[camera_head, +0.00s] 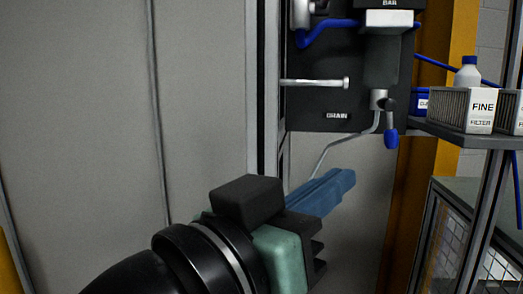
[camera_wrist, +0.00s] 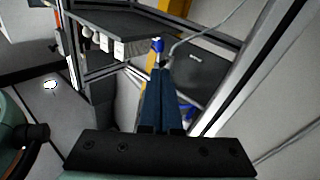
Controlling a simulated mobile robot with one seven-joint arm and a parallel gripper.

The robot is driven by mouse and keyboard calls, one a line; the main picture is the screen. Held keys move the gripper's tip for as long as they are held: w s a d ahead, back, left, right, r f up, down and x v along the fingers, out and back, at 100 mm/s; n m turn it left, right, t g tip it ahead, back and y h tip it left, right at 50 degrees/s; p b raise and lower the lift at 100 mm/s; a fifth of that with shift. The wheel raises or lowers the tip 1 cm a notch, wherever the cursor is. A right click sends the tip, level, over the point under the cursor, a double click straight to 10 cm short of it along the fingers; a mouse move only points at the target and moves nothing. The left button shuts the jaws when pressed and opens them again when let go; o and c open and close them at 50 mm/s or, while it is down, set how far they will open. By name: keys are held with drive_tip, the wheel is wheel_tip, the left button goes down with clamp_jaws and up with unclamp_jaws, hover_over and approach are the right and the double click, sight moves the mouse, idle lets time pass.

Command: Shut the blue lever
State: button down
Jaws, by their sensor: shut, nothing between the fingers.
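The blue lever (camera_head: 391,138) hangs straight down from a valve with a dark knob, at the lower right of the dark panel (camera_head: 345,100). In the wrist view the lever (camera_wrist: 157,45) shows just beyond my fingertips, near the top middle. My gripper (camera_head: 347,178) is below and left of the lever in the head view, its blue fingers together and empty. The closed fingers also show in the wrist view (camera_wrist: 160,75). A gap shows between the fingertips and the lever in the head view; whether they touch is not clear from the wrist view.
A thin bent metal pipe (camera_head: 335,143) runs from the valve down behind my gripper. A metal rod (camera_head: 315,82) sticks out from the panel. A shelf (camera_head: 465,134) on the right holds a FINE filter box (camera_head: 468,110) and a bottle (camera_head: 467,74).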

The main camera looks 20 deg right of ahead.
sight(392, 142)
drive_tip(key=p+x, duration=0.5)
drive_tip(key=x, duration=0.8)
drive_tip(key=shift+p, duration=0.35)
drive_tip(key=shift+w+d, duration=0.1)
drive_tip(key=shift+d, duration=0.25)
drive_tip(key=shift+w+f, duration=0.1)
drive_tip(key=shift+f, duration=0.05)
drive_tip(key=shift+s+d+b, duration=0.1)
drive_tip(key=shift+s+b, duration=0.15)
drive_tip(key=shift+b, duration=0.05)
